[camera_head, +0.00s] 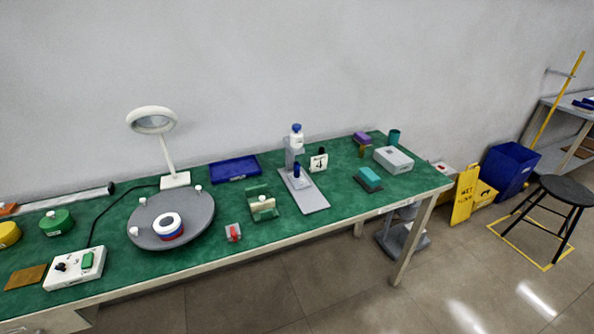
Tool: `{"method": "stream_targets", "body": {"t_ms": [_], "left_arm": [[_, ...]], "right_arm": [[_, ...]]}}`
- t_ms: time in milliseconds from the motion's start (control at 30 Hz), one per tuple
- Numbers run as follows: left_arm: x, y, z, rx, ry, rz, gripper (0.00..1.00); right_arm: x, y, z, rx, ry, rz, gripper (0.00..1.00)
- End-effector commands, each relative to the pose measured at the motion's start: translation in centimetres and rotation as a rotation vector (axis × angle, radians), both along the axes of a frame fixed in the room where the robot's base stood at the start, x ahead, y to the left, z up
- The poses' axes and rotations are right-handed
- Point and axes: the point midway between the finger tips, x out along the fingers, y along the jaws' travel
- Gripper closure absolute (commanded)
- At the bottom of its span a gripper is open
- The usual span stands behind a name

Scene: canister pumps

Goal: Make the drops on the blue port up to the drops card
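A small white card (318,163) with a dark mark that looks like a 4 stands upright near the back of the green table; it may be the drops card. Left of it, a grey stand (291,160) carries a white bottle with a blue cap (296,135). A small dark blue piece (296,171) is at the stand's front, above its flat grey base (308,197). No port is clearly marked; this blue piece may be the blue port. Drops are too small to make out. Neither of my grippers is in view.
A grey round plate (185,233) holds a white, blue and red ring (168,227) and small white knobs. Also on the table are a white switch box (75,268), lamp (153,122), blue tray (234,168), green block (263,207), red clip (234,233) and grey box (393,159).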

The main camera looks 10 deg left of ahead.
Motion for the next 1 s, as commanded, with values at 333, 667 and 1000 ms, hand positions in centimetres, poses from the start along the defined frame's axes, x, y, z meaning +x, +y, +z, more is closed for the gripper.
{"method": "stream_targets", "body": {"t_ms": [333,667,1000], "left_arm": [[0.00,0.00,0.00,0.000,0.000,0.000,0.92],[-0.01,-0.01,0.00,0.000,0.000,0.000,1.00],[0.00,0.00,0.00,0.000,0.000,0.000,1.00]], "right_arm": [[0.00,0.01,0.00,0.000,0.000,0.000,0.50],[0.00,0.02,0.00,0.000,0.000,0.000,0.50],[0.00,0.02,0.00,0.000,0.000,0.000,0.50]]}}
